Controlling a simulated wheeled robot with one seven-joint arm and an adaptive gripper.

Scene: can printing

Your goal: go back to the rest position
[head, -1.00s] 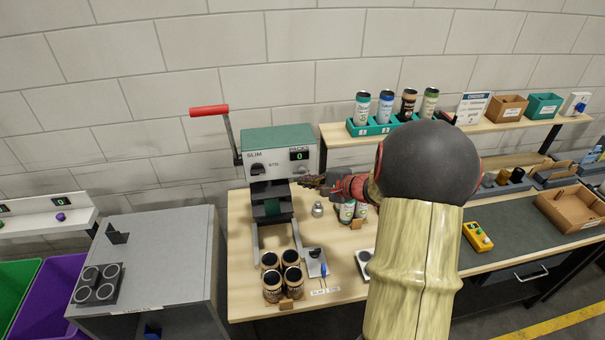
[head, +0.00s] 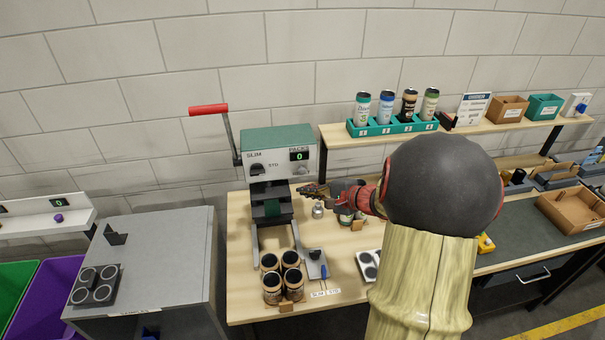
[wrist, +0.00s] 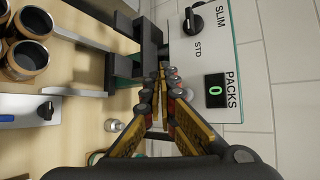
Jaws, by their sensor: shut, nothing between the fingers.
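My gripper (head: 305,190) is in front of the green and white machine (head: 278,148) with the SLIM/STD knob and a PACKS display reading 0. Its fingers are shut with nothing between them. In the wrist view, my gripper (wrist: 161,72) points toward the machine's front, beside the PACKS display (wrist: 215,91). I cannot tell whether the fingertips touch the machine. My arm hides part of the bench on the right in the head view.
Several brown cans (head: 282,277) stand on the bench before the machine. A red-handled lever (head: 209,110) rises at its left. A grey cabinet (head: 165,255) stands left. A teal tray (head: 400,124) of cans sits on the shelf. A small metal piece (head: 318,209) stands below my gripper.

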